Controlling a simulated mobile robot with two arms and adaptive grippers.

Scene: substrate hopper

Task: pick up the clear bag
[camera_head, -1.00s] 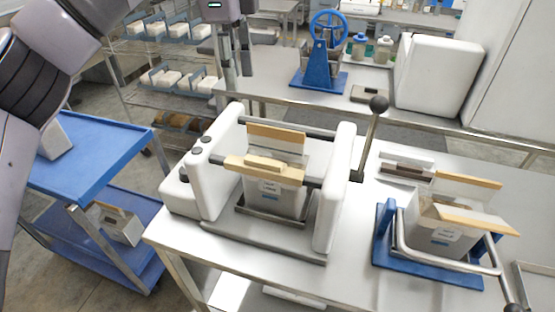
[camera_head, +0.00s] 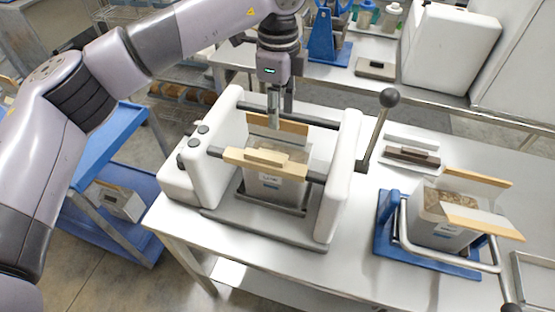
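A clear bag (camera_head: 277,188) with a small label stands upright inside a white bench machine (camera_head: 336,190), between its two rounded side walls. A wooden bar (camera_head: 278,124) lies along the back of the bag's top, and another wooden bar (camera_head: 265,161) crosses its front. My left gripper (camera_head: 281,122) points down from above, just over the back wooden bar. Its two fingers show a narrow gap with nothing visible between them. Whether the fingertips touch the bar or bag is unclear. My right gripper is not in view.
A similar bag (camera_head: 436,232) with brown contents sits in a blue stand (camera_head: 385,240) on the right. A black-knobbed lever (camera_head: 389,98) rises beside the machine. A blue cart (camera_head: 105,150) stands at left. A blue press (camera_head: 322,40) is on the back bench.

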